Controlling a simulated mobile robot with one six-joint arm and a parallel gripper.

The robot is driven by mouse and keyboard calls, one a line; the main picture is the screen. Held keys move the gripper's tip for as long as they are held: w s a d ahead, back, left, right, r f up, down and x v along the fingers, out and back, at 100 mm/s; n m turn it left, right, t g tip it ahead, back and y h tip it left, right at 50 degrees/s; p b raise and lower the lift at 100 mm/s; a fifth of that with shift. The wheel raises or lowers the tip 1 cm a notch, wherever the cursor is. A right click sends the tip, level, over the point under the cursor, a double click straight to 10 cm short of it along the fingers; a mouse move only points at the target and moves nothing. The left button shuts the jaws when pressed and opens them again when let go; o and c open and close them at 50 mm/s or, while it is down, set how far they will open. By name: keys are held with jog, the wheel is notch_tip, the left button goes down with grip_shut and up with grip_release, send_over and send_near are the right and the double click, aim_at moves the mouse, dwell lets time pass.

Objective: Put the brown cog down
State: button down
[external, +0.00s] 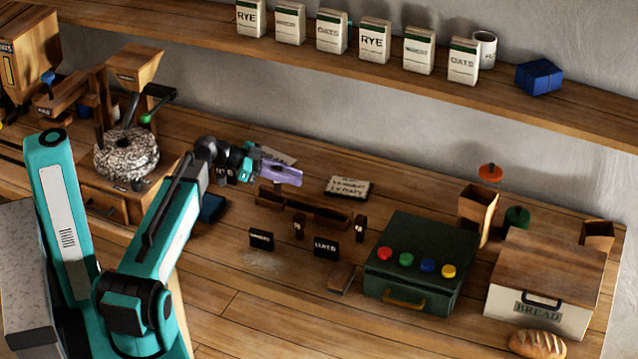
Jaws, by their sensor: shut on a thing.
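My gripper (292,176), with purple fingers, is above the back part of the wooden bench (245,300), just behind a row of low dark wooden holders (320,212). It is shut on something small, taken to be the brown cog. The cog cannot be made out; the fingers hide it or it blends with the brown wood. The gripper seems raised a little above the bench, but its height is hard to tell.
A green box (415,265) with coloured knobs and a bread box (545,280) stand on the right. A millstone (127,154) is on the left. Black label blocks (326,247) and a printed card (348,187) are near the gripper. Bare bench lies in front.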

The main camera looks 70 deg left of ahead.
jog(key=w+d+r+m+g+h+b, duration=0.1)
jog(key=w+d, duration=0.4)
jog(key=d, duration=0.5)
jog(key=w+d+r+m+g+h+b, duration=0.1)
jog(key=w+d, duration=0.4)
jog(key=d, duration=0.6)
jog(key=w+d+r+m+g+h+b, duration=0.1)
jog(key=w+d+m+h+b, duration=0.1)
jog(key=w+d, duration=0.4)
jog(key=shift+d+r+m+h+b, duration=0.1)
jog(key=shift+d+m+h+b, duration=0.2)
jog(key=shift+d, duration=0.8)
jog(key=shift+d+m+h+b, duration=0.1)
jog(key=shift+d+b, duration=0.25)
jog(key=shift+d, duration=0.75)
jog(key=shift+w, duration=0.1)
jog(key=w+a+p, duration=0.1)
jog(key=w+p, duration=0.1)
jog(key=w, duration=0.6)
jog(key=w+a+f+p, duration=0.1)
jog(key=w+p, duration=0.2)
jog(key=w, duration=0.4)
jog(key=shift+w+a+f, duration=0.25)
jog(key=shift+w, duration=0.1)
jog(key=shift+f+p, duration=0.15)
jog(key=shift+p, duration=0.3)
